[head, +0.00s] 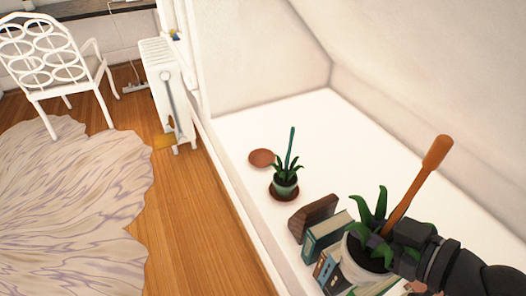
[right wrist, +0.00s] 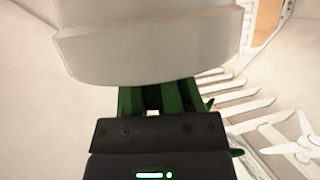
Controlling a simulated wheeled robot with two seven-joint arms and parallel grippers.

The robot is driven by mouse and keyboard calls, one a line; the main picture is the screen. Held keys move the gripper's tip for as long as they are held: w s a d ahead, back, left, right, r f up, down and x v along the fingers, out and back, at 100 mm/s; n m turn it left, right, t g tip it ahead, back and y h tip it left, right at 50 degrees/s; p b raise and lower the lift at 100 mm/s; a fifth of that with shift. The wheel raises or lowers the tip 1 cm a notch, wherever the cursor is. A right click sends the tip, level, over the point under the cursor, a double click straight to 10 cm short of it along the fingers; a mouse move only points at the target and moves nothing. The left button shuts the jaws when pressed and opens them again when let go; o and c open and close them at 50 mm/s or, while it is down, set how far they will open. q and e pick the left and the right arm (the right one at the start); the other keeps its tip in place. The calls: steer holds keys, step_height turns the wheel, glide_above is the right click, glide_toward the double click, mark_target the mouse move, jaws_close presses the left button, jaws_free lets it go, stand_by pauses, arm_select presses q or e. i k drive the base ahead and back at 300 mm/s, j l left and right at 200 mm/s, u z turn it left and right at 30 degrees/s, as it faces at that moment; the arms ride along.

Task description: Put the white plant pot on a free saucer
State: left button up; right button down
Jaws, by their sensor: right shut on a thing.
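The white plant pot (head: 362,262) holds dark soil, green leaves and an orange-brown stick or tool handle. It is at the lower right of the head view, in front of the books. My right gripper (head: 392,245) is shut on the pot at its right side and hides part of it. The pot's pale wall (right wrist: 150,40) fills the top of the right wrist view, with green leaves below. A brown saucer (head: 261,157) lies empty on the white ledge. My left gripper is not in view.
Several books (head: 328,236) and a dark brown block (head: 313,216) stand on the ledge (head: 245,125) between the held pot and the saucers. The sloped white wall rises at the right. A radiator (head: 163,90), chair (head: 50,60) and rug (head: 70,200) are at the left.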

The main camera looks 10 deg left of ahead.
mark_target(262, 159)
steer(key=i+j+z, duration=0.1)
steer(key=i+j, duration=0.15)
steer(key=i+j+z, duration=0.1)
steer(key=i+j, duration=0.15)
steer(key=i+j+z, duration=0.15)
steer(key=j, duration=0.3)
steer(key=i+j+z, duration=0.1)
steer(key=i+j, duration=0.2)
steer(key=i+j+z, duration=0.1)
steer(key=j, duration=0.35)
steer(key=i+j+z, duration=0.1)
steer(key=i+j, duration=0.15)
steer(key=j, duration=0.15)
steer(key=i+j+z, duration=0.15)
steer(key=j, duration=0.3)
